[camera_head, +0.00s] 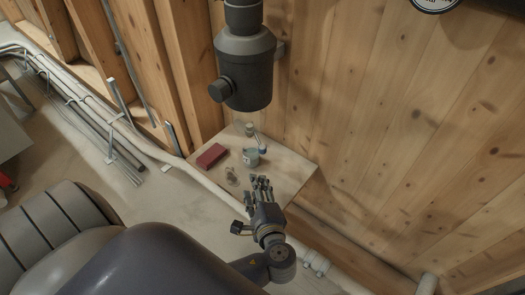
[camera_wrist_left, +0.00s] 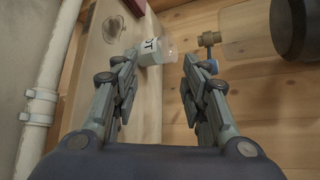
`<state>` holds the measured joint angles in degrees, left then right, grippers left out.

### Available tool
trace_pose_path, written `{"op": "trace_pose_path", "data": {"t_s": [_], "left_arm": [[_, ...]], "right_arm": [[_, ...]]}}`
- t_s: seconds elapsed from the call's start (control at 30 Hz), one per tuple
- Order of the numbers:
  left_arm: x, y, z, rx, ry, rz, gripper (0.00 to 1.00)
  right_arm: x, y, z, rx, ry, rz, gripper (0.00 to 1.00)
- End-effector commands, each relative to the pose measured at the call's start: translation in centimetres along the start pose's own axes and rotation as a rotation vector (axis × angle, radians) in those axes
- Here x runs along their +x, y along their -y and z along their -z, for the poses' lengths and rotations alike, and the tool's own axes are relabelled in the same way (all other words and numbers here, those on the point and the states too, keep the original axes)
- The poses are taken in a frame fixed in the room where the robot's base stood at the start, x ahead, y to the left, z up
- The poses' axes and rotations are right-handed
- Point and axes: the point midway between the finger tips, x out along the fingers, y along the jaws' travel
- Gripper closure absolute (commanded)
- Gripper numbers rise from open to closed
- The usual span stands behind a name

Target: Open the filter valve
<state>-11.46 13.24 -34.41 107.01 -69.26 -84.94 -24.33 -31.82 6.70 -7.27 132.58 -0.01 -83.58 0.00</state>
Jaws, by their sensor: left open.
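The filter (camera_head: 246,75) is a dark cylinder mounted on the wooden wall in the head view. In the left wrist view its black body (camera_wrist_left: 296,28) and clear bowl (camera_wrist_left: 244,30) lie at the upper right. A small brass-coloured valve (camera_wrist_left: 209,38) with a blue handle (camera_wrist_left: 209,66) sits at the bowl's end; the handle is partly hidden by my right-hand finger. The blue handle also shows in the head view (camera_head: 262,150). My left gripper (camera_head: 262,181) is open and empty, below the valve in the picture; it also shows in the left wrist view (camera_wrist_left: 160,60). My right gripper is not in view.
A small wooden table (camera_head: 292,172) stands under the filter. On it are a cup (camera_head: 250,158), a red box (camera_head: 211,156) and a clear glass item (camera_head: 231,176). The lettered cup (camera_wrist_left: 151,47) shows between my fingertips. Pipes (camera_head: 130,138) run along the wall's foot.

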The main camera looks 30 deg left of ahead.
Motion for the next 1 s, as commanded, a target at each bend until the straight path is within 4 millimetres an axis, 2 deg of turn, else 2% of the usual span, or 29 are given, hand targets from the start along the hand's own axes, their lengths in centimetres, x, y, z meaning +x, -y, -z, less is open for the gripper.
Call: {"op": "trace_pose_path", "data": {"t_s": [0.03, 0.13, 0.37, 0.47, 0.8, 1.0], "left_arm": [[0.0, 1.4, 0.6, 0.06, 0.011, 0.083, 0.59], [-0.3, 3.4, 1.3, 0.149, 0.033, 0.207, 0.59], [-0.2, 5.1, 1.9, 0.216, 0.052, 0.307, 0.59], [1.0, 5.5, 1.8, 0.216, 0.053, 0.307, 0.59], [7.1, 7.3, 1.7, 0.213, 0.054, 0.304, 0.59], [9.1, 7.9, 1.7, 0.213, 0.051, 0.302, 0.59]], "right_arm": [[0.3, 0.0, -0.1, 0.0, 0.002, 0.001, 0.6], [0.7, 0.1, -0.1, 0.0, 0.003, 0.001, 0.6], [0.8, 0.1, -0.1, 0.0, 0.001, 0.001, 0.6], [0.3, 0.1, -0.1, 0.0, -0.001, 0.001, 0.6], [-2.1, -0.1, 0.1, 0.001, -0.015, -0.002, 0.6], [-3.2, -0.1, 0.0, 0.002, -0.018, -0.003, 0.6]]}}
